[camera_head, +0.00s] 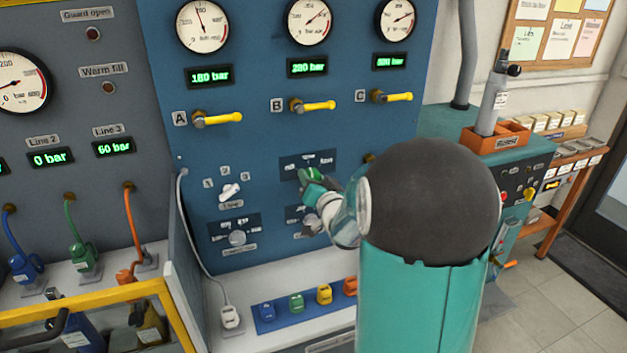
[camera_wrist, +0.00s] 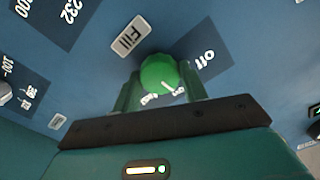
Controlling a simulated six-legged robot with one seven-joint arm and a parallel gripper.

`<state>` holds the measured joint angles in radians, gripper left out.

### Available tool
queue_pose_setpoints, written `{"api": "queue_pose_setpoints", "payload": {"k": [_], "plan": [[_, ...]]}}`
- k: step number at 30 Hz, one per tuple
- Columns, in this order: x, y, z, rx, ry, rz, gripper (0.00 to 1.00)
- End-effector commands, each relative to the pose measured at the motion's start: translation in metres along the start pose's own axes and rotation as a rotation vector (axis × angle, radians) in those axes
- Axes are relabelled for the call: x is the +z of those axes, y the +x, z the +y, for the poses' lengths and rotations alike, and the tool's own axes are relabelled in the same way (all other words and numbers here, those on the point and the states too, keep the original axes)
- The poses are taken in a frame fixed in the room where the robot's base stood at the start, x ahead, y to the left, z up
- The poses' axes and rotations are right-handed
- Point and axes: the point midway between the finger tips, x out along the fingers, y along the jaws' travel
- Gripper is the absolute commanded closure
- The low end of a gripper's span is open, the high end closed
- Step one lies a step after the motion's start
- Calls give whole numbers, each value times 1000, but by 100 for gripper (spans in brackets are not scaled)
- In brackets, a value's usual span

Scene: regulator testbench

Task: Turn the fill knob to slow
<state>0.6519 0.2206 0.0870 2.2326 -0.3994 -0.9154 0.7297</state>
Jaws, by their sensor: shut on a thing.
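The fill knob (camera_wrist: 158,70) is round and green. The "Fill" label (camera_wrist: 131,36) is beside it in the wrist view. My gripper (camera_wrist: 160,88) has one finger on each side of the knob and is shut on it. The knob's white line points down and right, toward the nearer of two small words partly hidden by my gripper. The word "Off" (camera_wrist: 204,59) is farther right. In the head view my gripper (camera_head: 314,182) reaches the blue panel just below the dark scale plate (camera_head: 308,161), and largely hides the knob.
A white knob (camera_head: 230,191) and a grey knob (camera_head: 237,238) sit to the left on the panel. Yellow lever valves A (camera_head: 217,119), B (camera_head: 313,105) and C (camera_head: 392,97) stick out above. Coloured connectors (camera_head: 296,303) stand on the ledge below.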

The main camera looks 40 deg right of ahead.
Motion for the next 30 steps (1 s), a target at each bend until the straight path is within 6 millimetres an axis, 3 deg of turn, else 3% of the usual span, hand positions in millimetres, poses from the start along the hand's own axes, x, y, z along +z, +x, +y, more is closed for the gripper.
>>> {"api": "queue_pose_setpoints", "payload": {"k": [21,22,25,30], "plan": [[0,0,0,-1,91,0,80],[0,0,0,-1,91,0,55],[0,0,0,-1,91,0,36],[0,0,0,0,91,0,35]]}}
